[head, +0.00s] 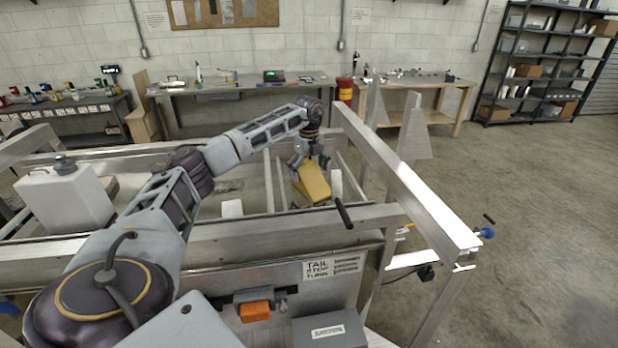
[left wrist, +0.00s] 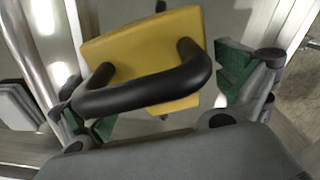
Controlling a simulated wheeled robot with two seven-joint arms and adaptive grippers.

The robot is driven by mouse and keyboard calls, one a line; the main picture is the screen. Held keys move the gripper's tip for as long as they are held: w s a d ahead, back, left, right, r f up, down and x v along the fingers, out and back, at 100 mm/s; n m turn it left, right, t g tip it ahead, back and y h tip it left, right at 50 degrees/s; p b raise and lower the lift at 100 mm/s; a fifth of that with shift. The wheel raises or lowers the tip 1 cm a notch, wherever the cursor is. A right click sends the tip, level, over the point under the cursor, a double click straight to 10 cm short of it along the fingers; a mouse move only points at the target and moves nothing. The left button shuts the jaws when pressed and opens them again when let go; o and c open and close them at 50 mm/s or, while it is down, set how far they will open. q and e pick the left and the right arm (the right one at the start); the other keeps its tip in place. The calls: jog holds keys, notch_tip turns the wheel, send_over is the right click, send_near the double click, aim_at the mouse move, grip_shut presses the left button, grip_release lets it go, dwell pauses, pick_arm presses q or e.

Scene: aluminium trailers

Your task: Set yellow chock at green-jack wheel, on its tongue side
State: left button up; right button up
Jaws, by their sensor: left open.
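The yellow chock (head: 313,182) sits inside the open trailer frame, right of centre in the head view. In the left wrist view the yellow chock (left wrist: 145,50) fills the upper middle, with its black loop handle (left wrist: 145,92) towards me. My left gripper (head: 309,162) is directly over the chock and open. Its green-padded fingers (left wrist: 165,100) stand on either side of the handle, not closed on it. What the chock rests on is hidden. My right gripper is not in view. I cannot make out the green jack or its wheel.
Aluminium trailer rails (head: 405,180) surround the chock, and a black lever (head: 343,213) stands close to its right. A white jug (head: 65,200) stands at the left. A blue-ended part (head: 487,233) sticks out at the right. The floor at far right is clear.

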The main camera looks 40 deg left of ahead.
aim_at(309, 167)
pick_arm(q)
jog(key=shift+f, duration=0.3)
jog(key=shift+c, duration=0.3)
jog(key=c, duration=1.6)
jog(key=shift+r, duration=0.1)
jog(key=shift+r+b, duration=0.75)
jog(key=shift+r, duration=4.25)
